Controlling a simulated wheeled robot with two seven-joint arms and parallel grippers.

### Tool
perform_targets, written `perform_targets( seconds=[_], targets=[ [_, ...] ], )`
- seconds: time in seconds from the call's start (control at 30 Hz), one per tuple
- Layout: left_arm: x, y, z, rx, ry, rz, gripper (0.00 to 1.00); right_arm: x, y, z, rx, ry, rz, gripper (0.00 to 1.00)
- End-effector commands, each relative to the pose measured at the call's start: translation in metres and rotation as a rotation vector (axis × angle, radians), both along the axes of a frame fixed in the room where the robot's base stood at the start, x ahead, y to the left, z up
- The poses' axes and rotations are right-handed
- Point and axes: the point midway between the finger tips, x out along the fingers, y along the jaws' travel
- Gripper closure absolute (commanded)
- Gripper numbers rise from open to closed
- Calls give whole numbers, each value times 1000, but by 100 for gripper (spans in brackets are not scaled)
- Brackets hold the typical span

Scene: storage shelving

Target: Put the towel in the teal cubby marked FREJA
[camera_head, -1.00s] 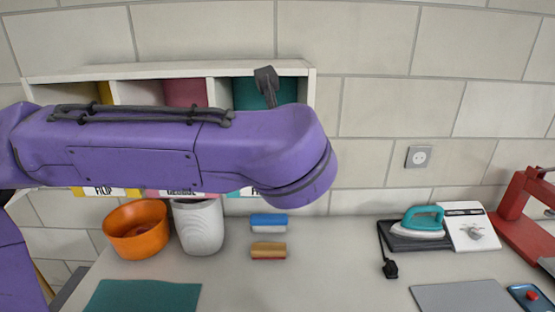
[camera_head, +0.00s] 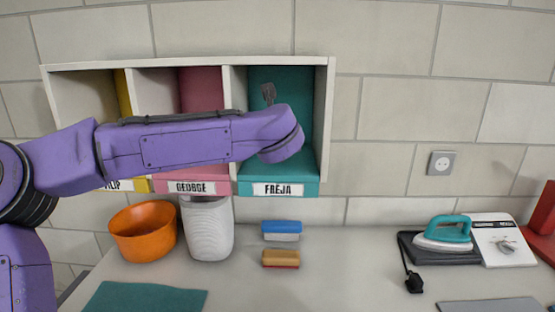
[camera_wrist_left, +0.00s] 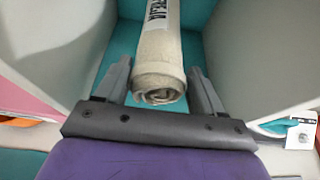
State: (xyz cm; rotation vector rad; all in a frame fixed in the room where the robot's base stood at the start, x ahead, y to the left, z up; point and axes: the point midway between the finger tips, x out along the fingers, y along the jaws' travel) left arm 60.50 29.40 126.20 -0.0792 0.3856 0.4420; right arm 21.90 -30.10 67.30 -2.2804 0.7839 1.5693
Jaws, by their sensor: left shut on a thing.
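The teal cubby (camera_head: 278,172) marked FREJA is the right one of the shelf's three visible compartments. My left arm reaches across to its opening, and its end covers part of it. In the left wrist view, my left gripper (camera_wrist_left: 162,82) is shut on the rolled beige towel (camera_wrist_left: 160,60), with a finger on each side. A white label with partly visible letters shows along the towel's far part. The teal interior (camera_wrist_left: 118,42) lies behind it, with pale walls on both sides. I cannot tell whether the towel touches the cubby. The head view hides the towel. My right gripper is not in view.
A pink cubby marked GEORGE (camera_head: 190,187) is to the left, and a yellow one further left. Below stand an orange bowl (camera_head: 143,232), a white ribbed bin (camera_head: 208,230) and two brushes (camera_head: 281,230). A teal iron (camera_head: 446,231) is at right.

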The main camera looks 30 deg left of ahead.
Motion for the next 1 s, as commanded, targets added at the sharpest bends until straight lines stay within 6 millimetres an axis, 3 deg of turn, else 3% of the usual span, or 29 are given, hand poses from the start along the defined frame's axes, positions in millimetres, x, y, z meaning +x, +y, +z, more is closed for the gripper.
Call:
perform_targets(
  seconds=[0.2,0.43,0.47,0.53,0.87,1.0],
  targets=[
    [0,0,-35,1,1,-2,76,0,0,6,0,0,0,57],
    [0,0,-42,-1,-2,1,76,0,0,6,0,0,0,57],
    [0,0,-43,-1,1,0,29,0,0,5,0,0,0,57],
    [0,0,-43,-1,1,0,6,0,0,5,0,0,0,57],
    [-3,-2,-41,-2,-2,0,5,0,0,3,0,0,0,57],
    [-22,-11,-35,-2,-5,-2,5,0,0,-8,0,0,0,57]
  ],
)
